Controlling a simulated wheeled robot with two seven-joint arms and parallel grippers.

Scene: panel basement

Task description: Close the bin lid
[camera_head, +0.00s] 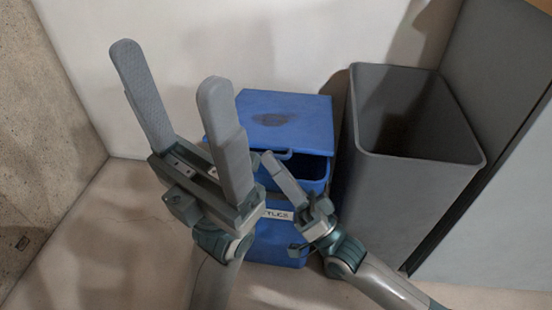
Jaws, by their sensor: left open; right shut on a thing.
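A blue bin (314,188) with a white label on its front stands on the floor against the wall. Its blue lid (310,135), with a dark oval mark, is raised above the opening, and a dark gap shows between lid and bin. My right gripper (272,160) reaches up in front of the bin, with its fingertips at the small handle on the lid's front edge. It is shut on the lid there, though the exact contact is partly hidden. My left gripper (170,66) is open and empty, pointing up to the left of the bin, and hides its left side.
A tall grey open bin (425,190) stands close at the right of the blue bin. A grey cabinet (500,60) is at the far right. A speckled wall panel (40,130) is at the left. The floor at the left is clear.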

